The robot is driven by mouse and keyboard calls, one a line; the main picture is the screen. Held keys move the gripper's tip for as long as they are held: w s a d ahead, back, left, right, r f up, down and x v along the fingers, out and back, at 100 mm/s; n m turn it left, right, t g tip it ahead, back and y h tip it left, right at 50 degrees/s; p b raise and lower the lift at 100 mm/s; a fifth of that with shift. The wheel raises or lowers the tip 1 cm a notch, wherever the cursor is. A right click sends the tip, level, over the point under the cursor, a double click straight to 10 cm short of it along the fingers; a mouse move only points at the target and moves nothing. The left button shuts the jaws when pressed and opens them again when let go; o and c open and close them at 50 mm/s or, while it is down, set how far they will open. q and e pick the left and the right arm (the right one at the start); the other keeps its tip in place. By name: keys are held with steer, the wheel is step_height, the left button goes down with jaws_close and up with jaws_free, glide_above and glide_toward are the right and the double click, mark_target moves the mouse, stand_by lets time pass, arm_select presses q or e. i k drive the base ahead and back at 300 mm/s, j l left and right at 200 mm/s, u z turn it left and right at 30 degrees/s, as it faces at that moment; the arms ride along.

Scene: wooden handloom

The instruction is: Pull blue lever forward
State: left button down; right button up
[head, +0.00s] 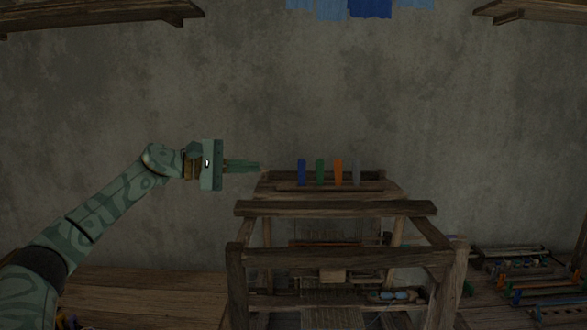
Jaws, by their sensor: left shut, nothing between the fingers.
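The blue lever (302,172) stands upright at the left end of a short row on top of the wooden loom (335,209). Green (320,172), orange (338,172) and grey (356,172) levers stand to its right. My left gripper (259,166) is shut and empty, its fingers pointing right toward the blue lever. A gap shows in the picture between the fingertips and the lever; how far apart they are in depth I cannot tell. My right gripper is not in view.
A wooden table (145,290) lies at the lower left. Another surface at the right holds racks with coloured pieces (540,290). Shelves (100,15) and hanging blue cloths (370,8) are high on the wall. The space above the levers is clear.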

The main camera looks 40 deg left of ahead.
mark_target(302, 163)
steer(key=i+j, duration=0.5)
steer(key=j, duration=0.15)
steer(key=i+j, duration=0.55)
steer(key=j, duration=0.1)
